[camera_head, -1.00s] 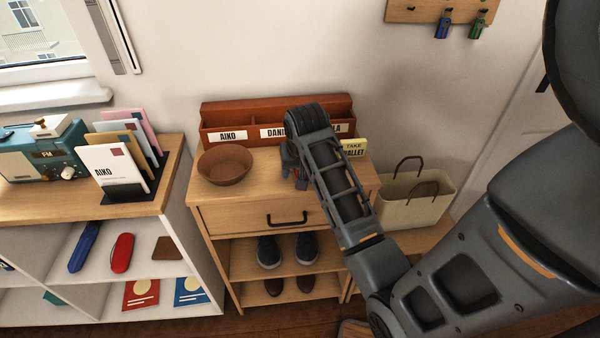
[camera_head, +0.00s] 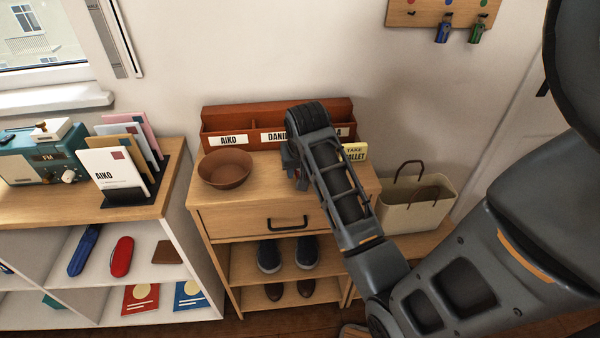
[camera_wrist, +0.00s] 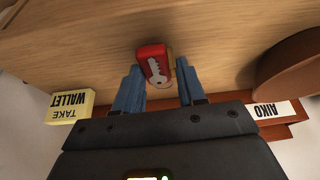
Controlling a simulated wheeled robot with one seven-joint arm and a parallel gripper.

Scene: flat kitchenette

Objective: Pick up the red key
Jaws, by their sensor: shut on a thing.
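The red key (camera_wrist: 152,60) shows in the wrist view as a red block with a pale key shape on its face. It is between the fingertips of my gripper (camera_wrist: 160,78), just above or on the wooden cabinet top (camera_wrist: 90,40); I cannot tell which. My gripper is shut on it. In the head view my gripper (camera_head: 293,170) is over the cabinet top, mostly behind my own arm, and the red key is hidden there.
A brown bowl (camera_head: 224,168) stands left of my gripper. Behind is a red-brown letter rack (camera_head: 235,115) with name labels. A yellow "TAKE WALLET" note (camera_head: 355,152) stands to the right. A beige basket (camera_head: 415,208) is further right. Blue and green keys (camera_head: 443,32) hang on the wall board.

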